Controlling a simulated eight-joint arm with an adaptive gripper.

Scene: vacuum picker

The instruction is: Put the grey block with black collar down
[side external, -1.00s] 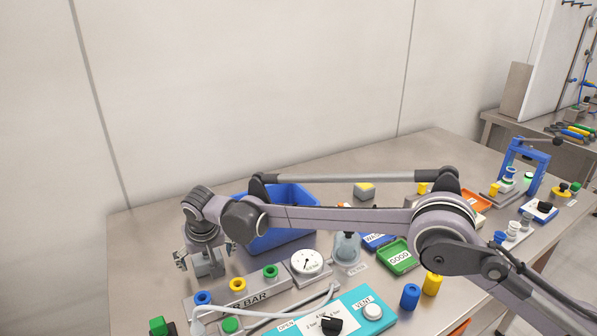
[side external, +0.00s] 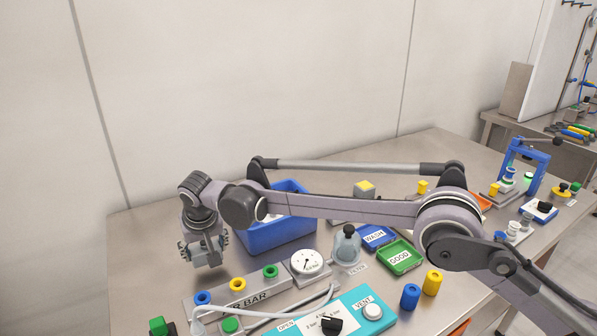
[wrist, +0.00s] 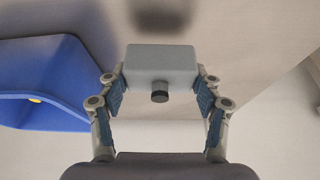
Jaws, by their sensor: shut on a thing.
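My gripper (wrist: 160,90) is shut on the grey block with black collar. In the wrist view the grey block (wrist: 160,60) sits between the two blue finger pads, its short round stub with the dark collar pointing back toward my palm. In the side view my gripper (side external: 205,252) points down at the left of the table, left of the blue bin and behind the bar rail. The block (side external: 208,258) shows there only as a small grey shape between the fingers. I cannot tell for sure whether its underside touches the table.
The blue bin (side external: 278,232) stands close on the right; it also shows in the wrist view (wrist: 40,80). The bar rail (side external: 240,298) with coloured fittings and a round gauge (side external: 307,262) lie in front. Bare table (side external: 150,245) is free to the left.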

